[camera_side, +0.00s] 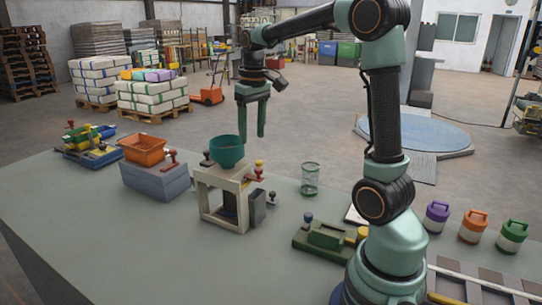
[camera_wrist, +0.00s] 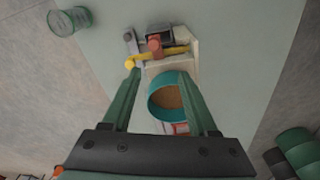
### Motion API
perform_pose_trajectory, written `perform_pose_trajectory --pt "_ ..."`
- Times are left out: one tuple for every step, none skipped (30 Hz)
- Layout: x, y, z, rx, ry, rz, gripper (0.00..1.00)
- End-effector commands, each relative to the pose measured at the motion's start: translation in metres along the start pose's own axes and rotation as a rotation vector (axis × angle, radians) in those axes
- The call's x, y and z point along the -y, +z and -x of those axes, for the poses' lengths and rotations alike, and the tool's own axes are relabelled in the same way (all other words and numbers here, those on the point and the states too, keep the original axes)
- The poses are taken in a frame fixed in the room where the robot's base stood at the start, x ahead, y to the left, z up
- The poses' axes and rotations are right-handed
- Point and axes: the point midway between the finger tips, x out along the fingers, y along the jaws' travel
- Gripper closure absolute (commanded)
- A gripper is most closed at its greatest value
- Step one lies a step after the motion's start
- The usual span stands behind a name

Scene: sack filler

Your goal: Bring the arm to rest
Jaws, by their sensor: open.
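My gripper (camera_side: 253,132) hangs from the arm with its fingers pointing down, above and a little behind the teal funnel bowl (camera_side: 227,152). Its two green fingers are apart with nothing between them. In the wrist view my gripper (camera_wrist: 165,78) is also open, and the teal bowl (camera_wrist: 152,104) lies beyond the fingers, with something brown inside it. The bowl sits on top of a pale stand (camera_side: 202,188) on the table. The lower part of the stand is partly hidden by a grey box in front of its right side.
A glass jar (camera_side: 310,179) stands right of the stand. An orange tray (camera_side: 144,149) sits on a grey-blue block (camera_side: 155,181) at the left. A green device (camera_side: 325,238) and lidded purple, orange and green jars (camera_side: 473,226) stand on the right. The front left of the table is clear.

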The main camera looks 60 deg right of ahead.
Motion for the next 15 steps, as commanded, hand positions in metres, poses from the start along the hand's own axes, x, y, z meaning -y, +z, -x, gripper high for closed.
perform_pose_trajectory --pt "0.015 0.008 0.007 -0.033 0.001 0.025 0.41" --pt "0.023 0.013 0.010 -0.051 0.000 0.039 0.41" --pt "0.034 0.021 0.013 -0.076 -0.001 0.058 0.41" --pt "0.042 0.026 0.015 -0.095 -0.002 0.071 0.41" --pt "0.049 0.032 0.017 -0.113 -0.004 0.085 0.41" --pt "0.059 0.040 0.019 -0.140 -0.007 0.102 0.41" --pt "0.066 0.046 0.020 -0.158 -0.010 0.115 0.41" --pt "0.072 0.052 0.021 -0.177 -0.013 0.129 0.41" --pt "0.081 0.061 0.021 -0.203 -0.018 0.147 0.41" --pt "0.087 0.068 0.021 -0.221 -0.023 0.159 0.41" --pt "0.093 0.074 0.021 -0.240 -0.028 0.172 0.41" --pt "0.100 0.083 0.020 -0.264 -0.035 0.189 0.41" --pt "0.105 0.089 0.019 -0.282 -0.041 0.202 0.41" --pt "0.110 0.095 0.018 -0.299 -0.047 0.213 0.41" --pt "0.116 0.102 0.016 -0.320 -0.055 0.228 0.41"
